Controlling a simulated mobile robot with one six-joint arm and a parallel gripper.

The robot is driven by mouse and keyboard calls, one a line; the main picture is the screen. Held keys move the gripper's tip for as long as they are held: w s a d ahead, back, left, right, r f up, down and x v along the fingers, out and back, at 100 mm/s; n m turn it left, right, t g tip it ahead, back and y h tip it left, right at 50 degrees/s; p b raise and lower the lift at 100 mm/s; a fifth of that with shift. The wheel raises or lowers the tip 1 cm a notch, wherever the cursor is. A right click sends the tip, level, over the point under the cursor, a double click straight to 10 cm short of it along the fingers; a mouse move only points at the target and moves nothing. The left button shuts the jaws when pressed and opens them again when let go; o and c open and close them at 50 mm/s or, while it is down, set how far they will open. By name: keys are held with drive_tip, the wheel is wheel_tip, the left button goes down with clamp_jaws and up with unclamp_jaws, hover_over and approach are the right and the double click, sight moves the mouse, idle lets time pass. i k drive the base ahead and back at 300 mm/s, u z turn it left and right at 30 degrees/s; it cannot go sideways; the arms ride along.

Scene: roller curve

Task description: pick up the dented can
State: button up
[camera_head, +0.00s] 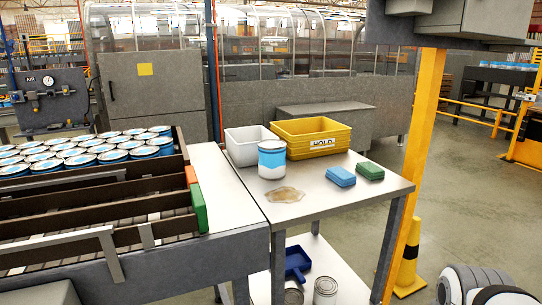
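A blue and white can (271,162) stands upright on the grey side table (335,203), in front of the bins. I see no clear dent on it at this size. On the table's lower shelf are two bare metal cans, one at the right (325,291) and one at the left (293,294), both cut off by the picture's bottom edge. Several blue and white cans (85,160) stand packed together on the conveyor at the left. I cannot tell which can is dented. My gripper is not in view; a white and dark rounded part, perhaps of my arm, shows at the bottom right.
A white bin (245,155) and a yellow bin marked HOLD (318,130) stand at the table's back. A brownish puddle (285,194), a blue sponge (341,177) and a green sponge (370,171) lie in front. A blue dustpan (297,262) is below. A yellow post (416,160) stands right.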

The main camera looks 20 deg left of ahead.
sight(272, 164)
drive_tip(key=u, duration=0.4)
drive_tip(key=i, duration=0.8)
drive_tip(key=u, duration=0.4)
drive_tip(key=k, duration=0.9)
drive_tip(key=u, duration=0.15)
drive_tip(key=i, duration=0.9)
drive_tip(key=z, duration=0.05)
